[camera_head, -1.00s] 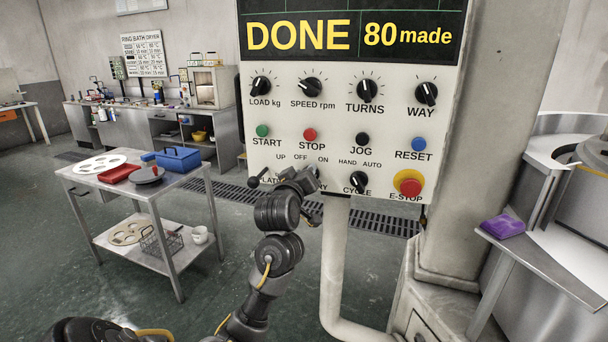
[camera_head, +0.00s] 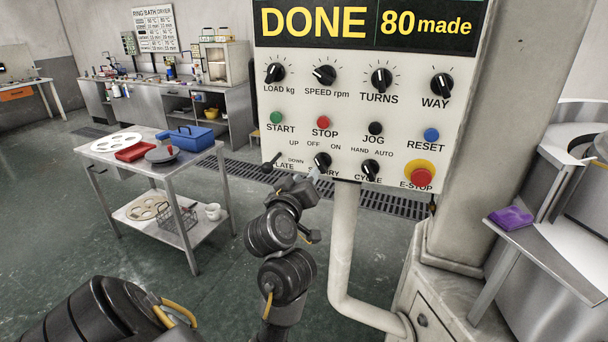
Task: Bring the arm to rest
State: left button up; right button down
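My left gripper (camera_head: 307,184) is just below and in front of the lower edge of the control panel (camera_head: 300,150), near a black knob (camera_head: 322,161) in the bottom row. Its fingers are small and partly hidden by my wrist, so I cannot tell whether they are open or whether they touch the panel. I see nothing held. My dark wrist links rise from the bottom middle of the view. My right gripper is not in view.
A steel cart (camera_head: 190,172) with a blue toolbox (camera_head: 190,138) and red tray (camera_head: 135,151) stands left. A pale pipe (camera_head: 345,250) runs down below the panel. A purple cloth (camera_head: 510,217) lies on a shelf at right. Open floor (camera_head: 130,260) lies around the cart.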

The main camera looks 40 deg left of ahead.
pick_arm(q)
jog(key=shift+s+d, duration=0.1)
jog(key=shift+s, duration=0.15)
dwell(0.4)
